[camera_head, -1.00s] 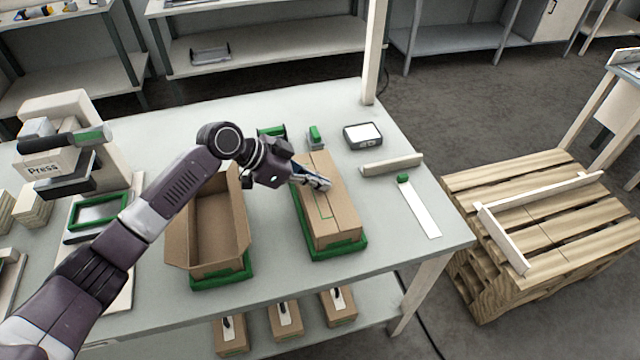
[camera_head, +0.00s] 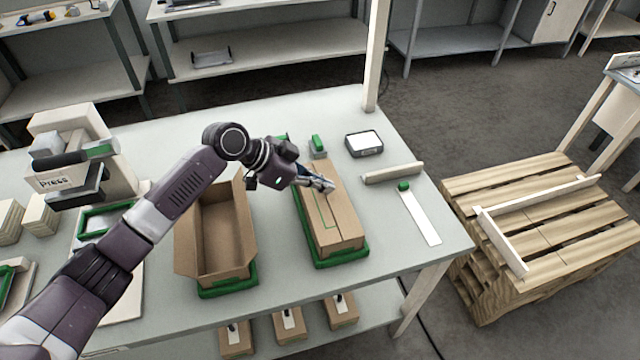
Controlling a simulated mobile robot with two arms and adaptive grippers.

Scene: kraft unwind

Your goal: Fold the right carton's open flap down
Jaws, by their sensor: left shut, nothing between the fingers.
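The right carton (camera_head: 336,226) sits in a green tray (camera_head: 345,256) on the table. Its top looks closed, with a seam along it and a green outline on the top. My left gripper (camera_head: 330,186) is shut and empty, with its fingertips at or just above the far part of this carton's top; I cannot tell whether they touch. The gripper and wrist hide part of the carton's far left end. The left carton (camera_head: 228,235) stands open in its own green tray (camera_head: 228,289), with flaps spread. My right gripper is not in view.
A grey device with a white screen (camera_head: 364,142), a green-topped item (camera_head: 318,145), a pale bar (camera_head: 392,173) and a white strip with a green end (camera_head: 420,217) lie around the right carton. A press (camera_head: 75,165) stands at left. A wooden pallet (camera_head: 560,220) is beyond the table's right edge.

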